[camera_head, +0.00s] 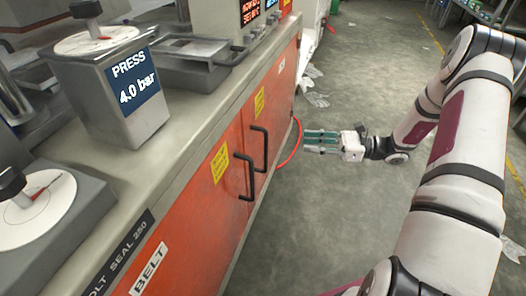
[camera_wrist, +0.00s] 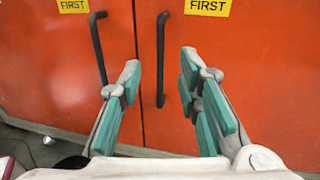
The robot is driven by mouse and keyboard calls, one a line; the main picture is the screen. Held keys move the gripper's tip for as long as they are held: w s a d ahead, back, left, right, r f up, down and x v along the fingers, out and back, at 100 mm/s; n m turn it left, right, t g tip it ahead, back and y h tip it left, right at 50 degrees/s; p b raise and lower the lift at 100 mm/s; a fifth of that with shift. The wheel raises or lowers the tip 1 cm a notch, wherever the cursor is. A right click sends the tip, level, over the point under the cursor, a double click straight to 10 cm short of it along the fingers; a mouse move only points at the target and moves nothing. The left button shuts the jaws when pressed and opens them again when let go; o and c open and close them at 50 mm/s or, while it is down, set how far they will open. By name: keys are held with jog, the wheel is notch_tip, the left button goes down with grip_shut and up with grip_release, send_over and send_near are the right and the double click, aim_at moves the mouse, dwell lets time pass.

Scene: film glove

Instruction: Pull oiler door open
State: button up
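Two orange cabinet doors meet side by side, the nearer door (camera_head: 205,205) and the farther door (camera_head: 275,112). Each has an upright black bar handle, the nearer one (camera_head: 246,180) and the farther one (camera_head: 262,150). I cannot tell from any readable label which is the oiler door. My gripper (camera_head: 308,142) is open and empty, pointing at the cabinet from the aisle. In the wrist view the right handle (camera_wrist: 161,60) lies between the fingers in the picture, beyond them; the left handle (camera_wrist: 98,48) is left of the fingers. No contact shows.
Yellow labels (camera_wrist: 208,7) sit on both doors. A grey counter (camera_head: 185,130) above carries a press box (camera_head: 125,95) reading 4.0 bar. The aisle floor (camera_head: 345,90) is mostly clear, with some clear film scraps (camera_head: 315,98).

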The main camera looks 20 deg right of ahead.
jog(key=b+x, duration=0.3)
jog(key=x, duration=1)
jog(key=shift+w+a, duration=0.25)
jog(key=shift+a, duration=0.05)
jog(key=shift+f, duration=0.1)
jog(key=shift+c, duration=0.5)
grip_shut()
